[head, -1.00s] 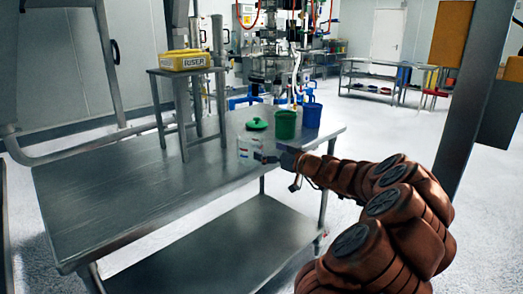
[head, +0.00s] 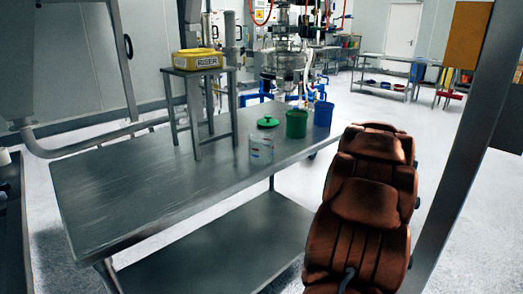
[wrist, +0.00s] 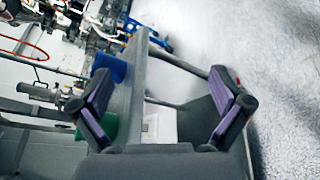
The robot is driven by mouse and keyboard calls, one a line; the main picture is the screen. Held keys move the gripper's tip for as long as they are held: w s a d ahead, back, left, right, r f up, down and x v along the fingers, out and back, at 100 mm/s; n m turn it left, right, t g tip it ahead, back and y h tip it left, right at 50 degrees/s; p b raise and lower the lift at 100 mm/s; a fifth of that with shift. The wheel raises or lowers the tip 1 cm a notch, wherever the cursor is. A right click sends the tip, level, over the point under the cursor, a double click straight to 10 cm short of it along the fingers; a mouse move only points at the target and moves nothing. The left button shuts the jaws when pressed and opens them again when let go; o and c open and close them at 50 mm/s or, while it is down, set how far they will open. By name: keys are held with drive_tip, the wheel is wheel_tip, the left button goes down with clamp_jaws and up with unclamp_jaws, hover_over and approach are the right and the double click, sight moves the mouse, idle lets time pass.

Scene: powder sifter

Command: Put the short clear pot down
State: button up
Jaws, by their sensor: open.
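The short clear pot (head: 261,149) stands upright on the metal table (head: 120,195), near its right end. It is see-through with a pale label. My gripper (wrist: 165,100) shows in the wrist view, its two purple-padded fingers spread wide. A pale, label-like patch (wrist: 151,125) shows between the fingers; I cannot tell whether it is the pot. In the head view the gripper is out of sight behind my arm, apart from the pot.
A green lid-like item (head: 268,122), a green cup (head: 296,123) and a blue cup (head: 323,113) stand close behind the pot. A small metal stand with a yellow box (head: 197,62) is to the left. The table's left part is clear.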

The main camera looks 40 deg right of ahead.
sight(271, 146)
drive_tip(key=w+a+r+n+t, duration=0.5)
drive_tip(key=w+r+n+t, duration=0.45)
drive_tip(key=w+n, duration=0.2)
drive_tip(key=w+a+f+n+t+y, duration=0.1)
drive_tip(key=w+a+f+n+y, duration=0.1)
drive_tip(key=w+a+n+y, duration=0.1)
drive_tip(key=w+a+f+n+t+y+p, duration=0.1)
drive_tip(key=w+a+f+n+y, duration=0.1)
drive_tip(key=a+n+y, duration=0.4)
drive_tip(key=w+a+f+n+t+y, duration=0.1)
drive_tip(key=w+a+f+n+y, duration=0.2)
drive_tip(key=a, duration=0.8)
drive_tip(key=shift+w+f+n+t+y+p, duration=0.2)
drive_tip(key=shift+f+n+y, duration=0.15)
drive_tip(key=shift+n+y, duration=0.35)
drive_tip(key=shift+w+f+n+t+y+p, duration=0.1)
drive_tip(key=shift+w+f+n+y+p, duration=0.2)
drive_tip(key=shift+y, duration=0.6)
drive_tip(key=shift+w+a+f, duration=0.1)
drive_tip(key=shift+w+a, duration=0.05)
drive_tip(key=shift+a, duration=0.05)
drive_tip(key=w+p, duration=0.1)
drive_tip(key=w, duration=0.5)
drive_tip(key=shift+a, duration=0.1)
drive_tip(key=shift+w+f, duration=0.15)
drive_tip(key=shift+w, duration=0.45)
